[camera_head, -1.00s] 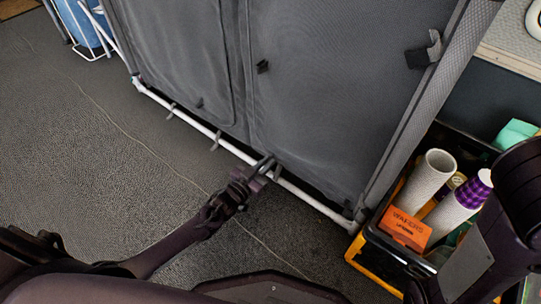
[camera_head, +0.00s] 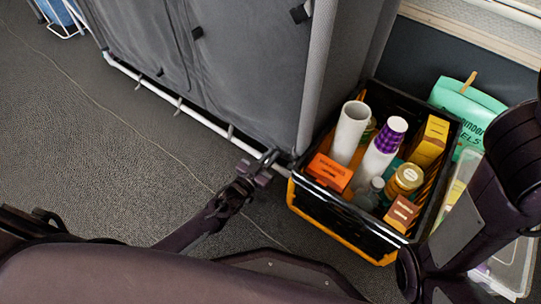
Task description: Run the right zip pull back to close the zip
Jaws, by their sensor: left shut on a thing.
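The grey fabric cupboard (camera_head: 250,75) stands at the top, with its white bottom tube (camera_head: 165,95) running down to the right. My left gripper (camera_head: 265,161) is at the cupboard's lower right corner, beside the end of that tube. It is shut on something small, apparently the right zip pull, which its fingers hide. The zip line cannot be made out there.
A black and yellow crate (camera_head: 345,238) stands right of my left gripper, holding cups, boxes and jars. A green pack (camera_head: 467,112) and a clear tub (camera_head: 510,268) are beyond it. Grey floor (camera_head: 90,150) at left is clear; a thin line crosses it.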

